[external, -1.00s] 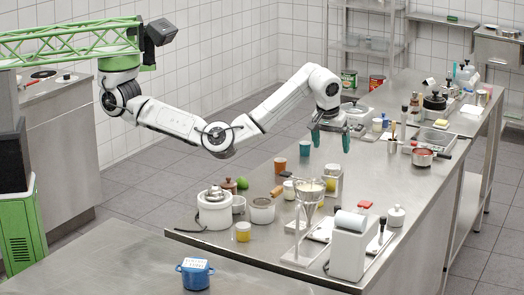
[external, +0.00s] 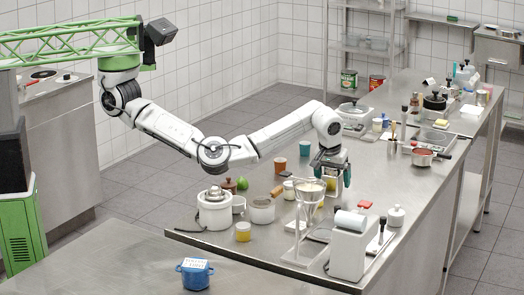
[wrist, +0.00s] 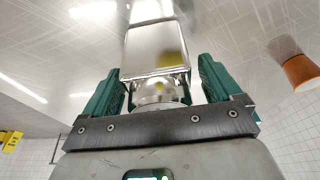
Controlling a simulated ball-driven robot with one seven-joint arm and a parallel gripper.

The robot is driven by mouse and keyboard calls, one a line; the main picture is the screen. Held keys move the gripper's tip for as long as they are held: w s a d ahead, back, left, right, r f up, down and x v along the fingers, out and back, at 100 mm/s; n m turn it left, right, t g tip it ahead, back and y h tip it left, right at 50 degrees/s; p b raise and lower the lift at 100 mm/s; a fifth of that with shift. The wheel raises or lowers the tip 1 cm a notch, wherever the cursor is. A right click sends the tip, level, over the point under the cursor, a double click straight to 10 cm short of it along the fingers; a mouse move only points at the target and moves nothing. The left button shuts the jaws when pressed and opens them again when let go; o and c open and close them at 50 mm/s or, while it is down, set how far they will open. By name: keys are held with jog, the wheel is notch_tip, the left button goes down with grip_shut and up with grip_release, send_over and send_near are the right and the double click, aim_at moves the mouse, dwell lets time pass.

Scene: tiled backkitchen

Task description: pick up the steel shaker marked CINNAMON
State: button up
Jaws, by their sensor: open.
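A shiny steel shaker (wrist: 156,45) with a square body and a rounded top stands between my fingers in the wrist view, its top close to my palm. No lettering is readable on it, and a yellow patch shows on its face. In the external view the shaker (external: 331,187) stands on the steel counter, partly hidden by my gripper (external: 332,176). My gripper points down over it, and its teal fingers (wrist: 158,82) are open, one on each side of the shaker. Gaps show beside the shaker's top; I cannot tell whether a finger touches it.
A glass funnel on a stand (external: 308,208) and a white appliance (external: 349,246) stand in front. An orange cup (external: 280,165) and a blue cup (external: 305,148) stand behind to the left. Bare counter lies to the right.

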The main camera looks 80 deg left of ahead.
jog(key=shift+f, duration=0.3)
jog(key=shift+c, duration=0.2)
jog(key=c, duration=1.1)
jog(key=shift+r, duration=0.15)
